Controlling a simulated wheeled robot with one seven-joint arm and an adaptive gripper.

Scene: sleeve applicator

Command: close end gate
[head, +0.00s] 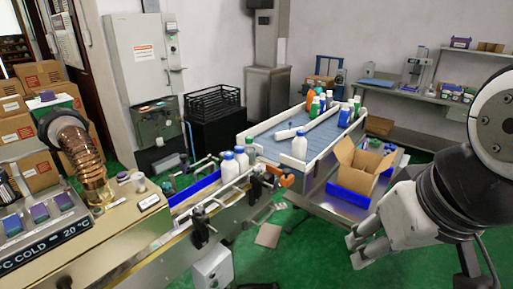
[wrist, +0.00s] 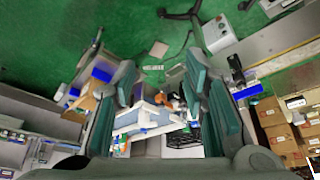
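The conveyor (head: 165,237) runs from the lower left towards the middle of the head view, with white blue-capped bottles (head: 227,167) near its far end. An orange part (head: 286,180) on black fittings sits at that end, beside the blue-bedded table (head: 268,132). I cannot tell for sure whether this is the end gate or how far it stands open. The orange part also shows small between my fingers in the wrist view (wrist: 160,98). My gripper (head: 357,250) is at the lower right, well apart from the conveyor. Its fingers are spread and empty in the wrist view (wrist: 160,82).
An open cardboard box (head: 361,168) in a blue tray stands between my arm and the table. A sleeve machine with a copper coil (head: 86,160) is at the left. A grey box (head: 213,268) stands below the conveyor. Green floor (head: 310,255) is mostly clear in front.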

